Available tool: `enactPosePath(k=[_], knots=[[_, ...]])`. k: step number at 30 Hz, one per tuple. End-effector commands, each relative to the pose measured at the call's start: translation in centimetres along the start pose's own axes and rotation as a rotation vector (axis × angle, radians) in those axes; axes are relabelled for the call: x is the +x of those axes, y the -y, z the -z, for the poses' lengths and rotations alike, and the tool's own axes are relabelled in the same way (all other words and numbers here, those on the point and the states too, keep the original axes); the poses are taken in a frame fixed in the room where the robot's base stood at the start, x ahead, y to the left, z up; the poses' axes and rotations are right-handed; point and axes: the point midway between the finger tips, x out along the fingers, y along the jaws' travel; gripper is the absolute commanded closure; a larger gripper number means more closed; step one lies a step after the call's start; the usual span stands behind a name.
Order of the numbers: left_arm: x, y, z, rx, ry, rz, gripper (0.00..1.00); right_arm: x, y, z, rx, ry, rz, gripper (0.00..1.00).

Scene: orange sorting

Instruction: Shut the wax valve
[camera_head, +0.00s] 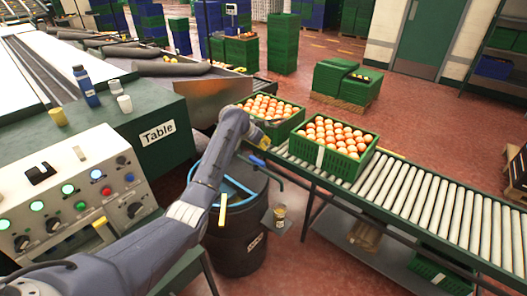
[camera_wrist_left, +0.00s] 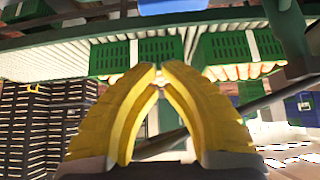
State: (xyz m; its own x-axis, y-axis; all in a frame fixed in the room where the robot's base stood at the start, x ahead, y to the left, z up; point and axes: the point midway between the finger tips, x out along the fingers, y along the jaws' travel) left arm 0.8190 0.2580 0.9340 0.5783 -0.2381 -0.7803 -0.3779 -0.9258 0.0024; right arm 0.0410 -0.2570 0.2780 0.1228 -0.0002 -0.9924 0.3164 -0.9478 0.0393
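A dark drum (camera_head: 238,244) with a blue rim and a small, unreadable white label stands on the floor in front of the roller conveyor. A yellow bar (camera_head: 222,209) stands at its near side and looks like a valve handle; I cannot tell whether it is open or shut. My left arm reaches across the drum and hides part of its top. My left gripper (camera_head: 262,143) is beyond the drum, beside the conveyor. In the left wrist view its yellow fingers (camera_wrist_left: 159,72) meet at the tips with nothing between them. My right gripper is not in view.
Two green crates of oranges (camera_head: 345,163) sit on the roller conveyor (camera_head: 430,206). A control panel (camera_head: 75,190) with lit buttons is at the left. A table (camera_head: 135,125) holds a blue bottle (camera_head: 87,88) and cups. A small jar (camera_head: 280,215) is right of the drum.

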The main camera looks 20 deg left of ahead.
Motion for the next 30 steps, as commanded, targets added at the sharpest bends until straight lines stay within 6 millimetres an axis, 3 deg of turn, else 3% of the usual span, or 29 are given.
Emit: enactPosePath(k=[16,27,30], knots=[[7.1,-0.1,-0.1,0.001,0.003,0.001,1.0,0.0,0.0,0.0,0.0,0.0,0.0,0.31],[9.4,0.0,-0.2,0.002,0.002,0.002,1.0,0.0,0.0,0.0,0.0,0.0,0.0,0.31],[8.9,0.0,-0.6,0.002,0.0,0.002,1.0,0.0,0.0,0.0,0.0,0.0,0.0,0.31]])
